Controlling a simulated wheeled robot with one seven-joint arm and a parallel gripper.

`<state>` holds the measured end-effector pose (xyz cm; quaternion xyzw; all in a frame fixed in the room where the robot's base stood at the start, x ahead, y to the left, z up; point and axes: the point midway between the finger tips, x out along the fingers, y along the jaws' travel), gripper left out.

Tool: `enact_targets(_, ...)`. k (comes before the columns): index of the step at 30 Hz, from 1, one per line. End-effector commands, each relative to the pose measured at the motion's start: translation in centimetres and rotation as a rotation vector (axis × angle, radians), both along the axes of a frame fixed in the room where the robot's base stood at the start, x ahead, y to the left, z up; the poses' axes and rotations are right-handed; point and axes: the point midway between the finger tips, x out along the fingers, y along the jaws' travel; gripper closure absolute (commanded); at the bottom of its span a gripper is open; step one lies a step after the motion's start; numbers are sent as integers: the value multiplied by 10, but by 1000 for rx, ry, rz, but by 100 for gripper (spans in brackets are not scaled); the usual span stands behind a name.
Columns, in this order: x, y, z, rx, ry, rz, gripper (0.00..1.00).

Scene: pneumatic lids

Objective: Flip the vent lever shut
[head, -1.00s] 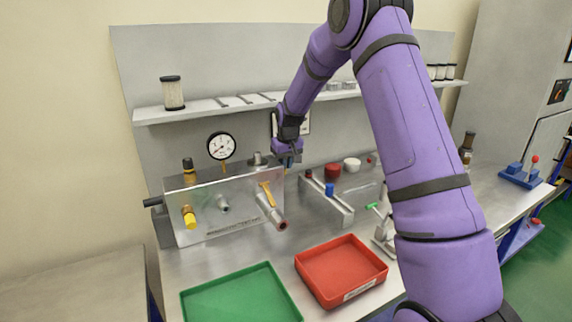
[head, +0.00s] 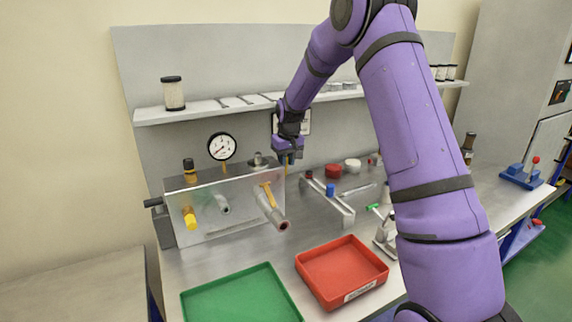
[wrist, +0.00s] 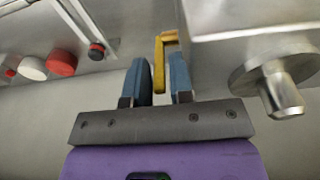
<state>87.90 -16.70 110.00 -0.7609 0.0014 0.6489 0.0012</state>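A thin yellow lever (head: 287,170) stands by the right end of the metal box (head: 205,226) in the head view. In the wrist view the yellow lever (wrist: 159,68) has a bent top and lies beside the box wall, between my two blue fingers. My gripper (head: 289,160) points down over it; in the wrist view the gripper (wrist: 160,70) has its fingers apart, with narrow gaps seeming to remain beside the lever. Contact is hard to judge. A second, orange-yellow lever (head: 268,194) sits on the pipe at the box's front.
A dial gauge (head: 222,146) rises above the box. A metal fitting (wrist: 277,88) stands close right of my fingers in the wrist view. A rack with a blue cap (head: 330,190) is right of the box. Red (head: 342,289) and green (head: 205,299) trays lie in front.

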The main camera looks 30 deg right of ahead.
Motion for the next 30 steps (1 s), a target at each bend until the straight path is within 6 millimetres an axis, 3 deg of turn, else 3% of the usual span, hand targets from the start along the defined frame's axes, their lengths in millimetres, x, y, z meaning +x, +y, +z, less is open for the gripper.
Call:
enact_targets(9, -9, 0, 59, -1, -3, 0, 79)
enact_targets(15, -14, 0, 84, 0, 0, 0, 79)
enact_targets(30, -15, 0, 92, 0, 2, 0, 79)
